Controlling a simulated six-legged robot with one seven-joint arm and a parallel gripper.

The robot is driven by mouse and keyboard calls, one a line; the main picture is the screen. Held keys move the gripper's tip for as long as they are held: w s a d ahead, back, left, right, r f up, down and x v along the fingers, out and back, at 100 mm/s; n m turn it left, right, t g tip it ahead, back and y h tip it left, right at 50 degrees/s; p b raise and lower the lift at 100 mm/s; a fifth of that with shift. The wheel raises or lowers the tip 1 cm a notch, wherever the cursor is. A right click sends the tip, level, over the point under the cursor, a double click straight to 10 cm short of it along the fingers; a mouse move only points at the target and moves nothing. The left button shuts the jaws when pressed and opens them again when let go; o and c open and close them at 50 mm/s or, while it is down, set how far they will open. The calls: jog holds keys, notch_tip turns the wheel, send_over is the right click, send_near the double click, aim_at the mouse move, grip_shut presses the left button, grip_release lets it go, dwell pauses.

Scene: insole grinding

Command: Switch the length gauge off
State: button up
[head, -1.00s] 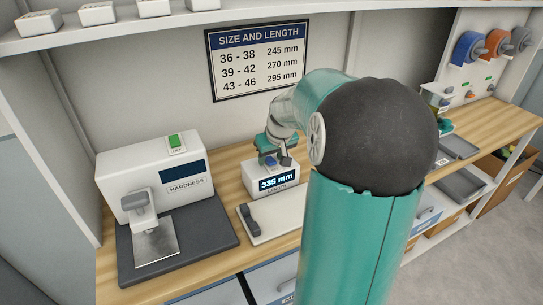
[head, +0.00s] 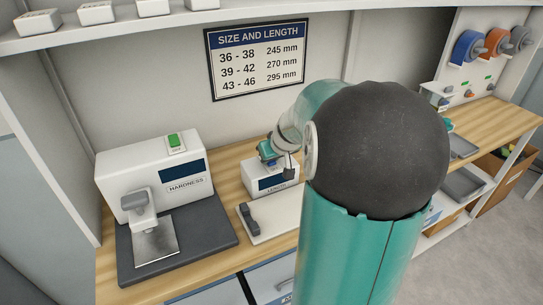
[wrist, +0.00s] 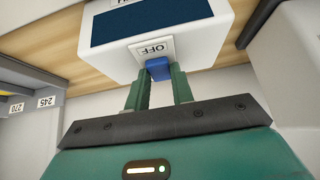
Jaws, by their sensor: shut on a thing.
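The length gauge (head: 254,181) is a white box on the bench with a grey slider on its pale plate. Its display is dark. In the wrist view it appears upside down at the top (wrist: 150,60), with a dark screen, an OFF label (wrist: 152,49) and a blue switch (wrist: 158,70). My gripper (wrist: 161,80) has its two green fingers on either side of the blue switch and is shut on it. In the head view my gripper (head: 268,152) is at the gauge's top, partly hidden by my own arm.
The hardness tester (head: 150,165) with a green switch stands to the left on a dark base. A size chart (head: 258,58) hangs behind. Grey trays (head: 465,183) lie to the right. My arm hides much of the bench's middle.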

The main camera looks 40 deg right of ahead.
jog(key=shift+a+t, duration=0.15)
jog(key=shift+t, duration=0.25)
jog(key=o, duration=1)
jog(key=shift+s, duration=0.1)
jog(key=v, duration=1.3)
jog(key=shift+s+a+r, duration=0.2)
jog(key=shift+s+a, duration=0.05)
jog(key=shift+s, duration=0.05)
jog(key=shift+f, duration=0.1)
